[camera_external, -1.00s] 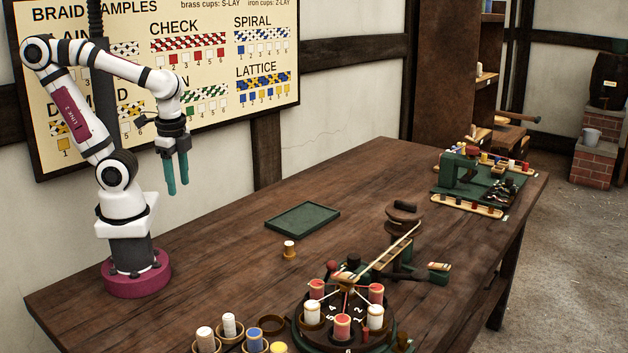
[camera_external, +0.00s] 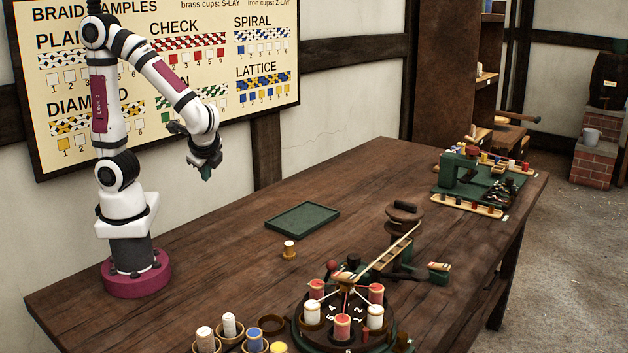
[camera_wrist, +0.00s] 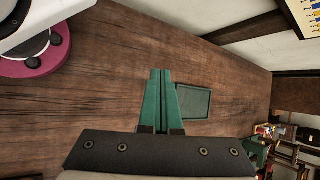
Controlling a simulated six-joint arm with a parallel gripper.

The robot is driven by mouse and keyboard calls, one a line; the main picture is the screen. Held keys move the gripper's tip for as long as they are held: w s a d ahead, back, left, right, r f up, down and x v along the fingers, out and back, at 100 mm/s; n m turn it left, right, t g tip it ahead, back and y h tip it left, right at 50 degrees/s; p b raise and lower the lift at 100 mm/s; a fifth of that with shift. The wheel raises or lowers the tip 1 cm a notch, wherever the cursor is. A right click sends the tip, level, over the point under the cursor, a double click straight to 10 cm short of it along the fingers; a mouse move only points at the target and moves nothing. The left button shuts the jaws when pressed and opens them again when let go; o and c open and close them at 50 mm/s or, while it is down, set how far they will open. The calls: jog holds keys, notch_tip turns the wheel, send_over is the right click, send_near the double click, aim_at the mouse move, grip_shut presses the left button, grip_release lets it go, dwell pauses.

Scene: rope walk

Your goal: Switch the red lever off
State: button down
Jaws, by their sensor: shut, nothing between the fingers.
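A dark red knob (camera_external: 331,266), which looks like the red lever, stands at the back of the round braiding machine (camera_external: 300,338) at the front of the table. Its exact tilt is too small to tell. My gripper (camera_external: 206,175) is raised above the table, behind and left of the knob and well apart from it. In the wrist view my gripper's green fingers (camera_wrist: 160,75) are together with nothing between them. I cannot make out the red lever in the wrist view.
A black knob (camera_external: 353,260) stands close beside the red one. Bobbins (camera_external: 342,327) ring the machine, and a slanted wooden arm (camera_external: 390,254) rises behind it. A green tray (camera_external: 302,219) and a small spool (camera_external: 289,249) lie between. The table's left part is clear.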

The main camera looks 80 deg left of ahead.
jog(key=w+d+f+m+t+y, duration=0.25)
jog(key=w+d+t, duration=0.25)
jog(key=w, duration=0.3)
jog(key=w+d+f+m+t+y, duration=0.1)
jog(key=w+d+f+m+t, duration=0.25)
jog(key=w, duration=0.35)
jog(key=w+d+f+m+t+h, duration=0.35)
jog(key=d+f+m+t, duration=0.2)
jog(key=d, duration=0.45)
jog(key=m+t+h, duration=0.1)
jog(key=h, duration=0.3)
send_near(329, 274)
jog(key=d, duration=0.2)
jog(key=d+r, duration=0.1)
jog(key=shift+s+d, duration=0.1)
jog(key=shift+s, duration=0.2)
jog(key=shift+w, duration=0.1)
jog(key=shift+w+a+f, duration=0.15)
jog(key=shift+w+a, duration=0.1)
jog(key=shift+w, duration=0.1)
jog(key=x, duration=0.9)
jog(key=shift+r, duration=0.25)
